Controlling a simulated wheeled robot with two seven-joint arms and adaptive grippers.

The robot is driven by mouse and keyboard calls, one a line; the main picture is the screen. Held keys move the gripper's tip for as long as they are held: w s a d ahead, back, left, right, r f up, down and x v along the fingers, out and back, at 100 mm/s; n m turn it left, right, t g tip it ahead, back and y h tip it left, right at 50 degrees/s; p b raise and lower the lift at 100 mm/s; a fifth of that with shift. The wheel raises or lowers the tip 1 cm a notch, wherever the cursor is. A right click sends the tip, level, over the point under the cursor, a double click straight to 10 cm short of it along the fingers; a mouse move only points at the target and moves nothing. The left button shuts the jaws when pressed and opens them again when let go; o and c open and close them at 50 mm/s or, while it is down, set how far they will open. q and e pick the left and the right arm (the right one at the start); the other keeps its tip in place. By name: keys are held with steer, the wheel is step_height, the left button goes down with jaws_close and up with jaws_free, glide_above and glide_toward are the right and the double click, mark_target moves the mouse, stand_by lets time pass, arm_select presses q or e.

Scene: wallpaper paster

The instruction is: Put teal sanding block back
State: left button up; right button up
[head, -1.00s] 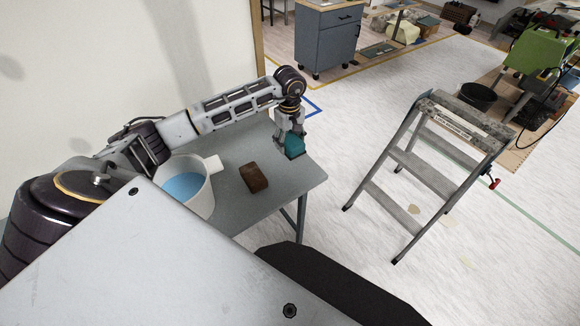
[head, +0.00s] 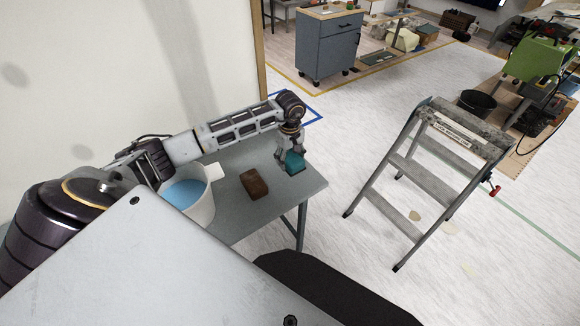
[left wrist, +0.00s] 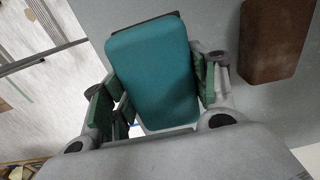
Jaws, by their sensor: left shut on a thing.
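The teal sanding block (head: 294,163) is at the far right end of the grey table (head: 235,212). My left gripper (head: 290,155) is shut on it from above. In the left wrist view the teal sanding block (left wrist: 153,75) sits between the two fingers of the left gripper (left wrist: 155,95), close to the grey tabletop. I cannot tell whether it touches the table. A dark edge shows along its far end. My right gripper is not in view.
A brown block (head: 254,183) lies on the table left of the gripper, also in the wrist view (left wrist: 275,40). A white bucket with blue liquid (head: 185,195) stands further left. A grey step ladder (head: 430,170) stands on the floor to the right.

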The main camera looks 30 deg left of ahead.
arm_select(q)
steer(key=shift+f, duration=0.1)
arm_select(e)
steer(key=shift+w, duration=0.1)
arm_select(q)
step_height(320, 180, down, 4)
steer(key=shift+r, duration=0.25)
steer(key=shift+f, duration=0.65)
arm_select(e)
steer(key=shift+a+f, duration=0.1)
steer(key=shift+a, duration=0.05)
